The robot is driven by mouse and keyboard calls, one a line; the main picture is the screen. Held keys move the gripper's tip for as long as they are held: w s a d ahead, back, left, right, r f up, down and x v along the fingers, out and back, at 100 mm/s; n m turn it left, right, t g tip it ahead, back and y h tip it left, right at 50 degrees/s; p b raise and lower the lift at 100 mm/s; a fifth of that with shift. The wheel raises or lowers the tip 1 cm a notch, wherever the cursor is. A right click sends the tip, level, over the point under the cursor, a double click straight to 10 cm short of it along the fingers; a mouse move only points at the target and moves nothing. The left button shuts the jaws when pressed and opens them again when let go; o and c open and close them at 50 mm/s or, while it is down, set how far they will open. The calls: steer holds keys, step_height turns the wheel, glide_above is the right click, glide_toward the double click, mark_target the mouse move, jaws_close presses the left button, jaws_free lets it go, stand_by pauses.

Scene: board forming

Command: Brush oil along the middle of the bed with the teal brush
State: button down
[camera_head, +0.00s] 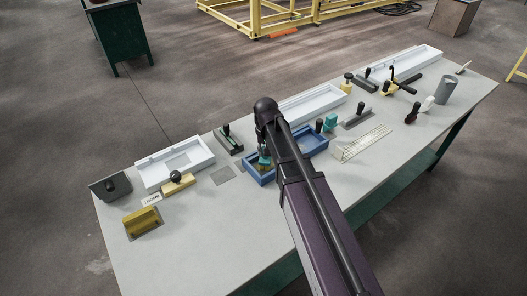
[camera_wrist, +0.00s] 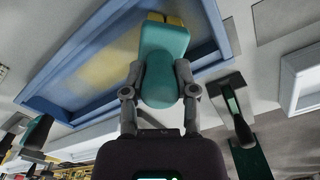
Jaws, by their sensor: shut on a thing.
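The teal brush (camera_wrist: 163,70) is held between the two fingers of my gripper (camera_wrist: 160,78), with its yellow end pointing away from the gripper. A blue-rimmed tray (camera_wrist: 60,75) with a grey floor and a pale yellow patch (camera_wrist: 110,62) lies beyond the brush in the wrist view. The yellow end shows over the tray; I cannot tell if it touches. In the head view my arm covers the middle of the blue tray (camera_head: 258,181), and the brush shows only as a small teal and yellow bit (camera_head: 264,161) beside the arm.
White trays (camera_head: 178,166) (camera_head: 405,63) stand along the table's back side. A dark tool with an upright handle (camera_head: 228,140) stands left of the blue tray. The table front (camera_head: 190,260) is clear.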

steer(key=shift+s, duration=0.1)
steer(key=shift+s+a, duration=0.5)
steer(key=shift+a, duration=0.25)
steer(key=shift+s+a, duration=0.5)
steer(key=shift+a, duration=0.25)
steer(key=shift+f, duration=0.1)
steer(key=shift+w+d, duration=0.1)
steer(key=shift+d, duration=0.05)
steer(key=shift+w+d, duration=0.5)
steer(key=shift+d, duration=0.2)
steer(key=shift+w+d, duration=0.45)
steer(key=shift+d, duration=0.25)
steer(key=shift+w+d, duration=0.1)
steer(key=shift+w+d, duration=0.5)
steer(key=shift+d, duration=0.2)
steer(key=shift+w+d, duration=0.45)
steer(key=shift+d, duration=0.25)
